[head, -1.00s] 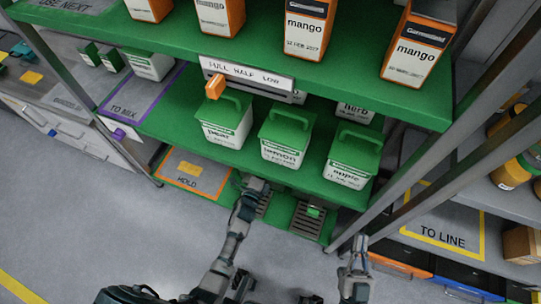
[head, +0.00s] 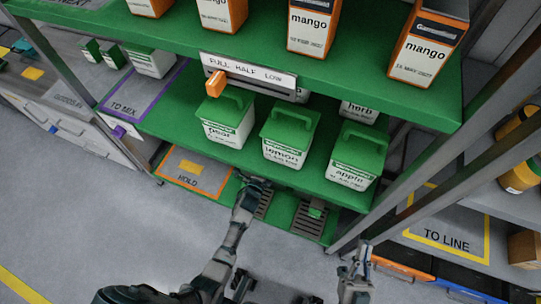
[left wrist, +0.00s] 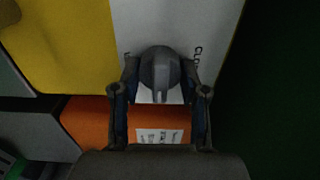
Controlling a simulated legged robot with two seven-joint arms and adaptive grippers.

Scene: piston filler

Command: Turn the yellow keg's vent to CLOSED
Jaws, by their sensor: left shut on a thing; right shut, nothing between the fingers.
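In the left wrist view, my left gripper (left wrist: 160,98) is shut on a grey round knob (left wrist: 160,68), the vent's, with a finger on each side. The knob sits on a white plate (left wrist: 214,25) with partly covered lettering; "CLO" shows at its right. A narrow grey tab on the knob points down in that view. The yellow keg (left wrist: 70,45) fills the upper left there. In the head view, my left gripper (head: 256,183) reaches in under the green shelf, and the keg is hidden. My right gripper (head: 360,252) is shut and empty, in front of the rack's right post.
An orange box (left wrist: 90,128) with a white label lies below the knob in the left wrist view. Green-lidded tubs (head: 285,138) stand on the shelf (head: 180,130) above my left gripper. The grey floor (head: 100,220) is clear at the left.

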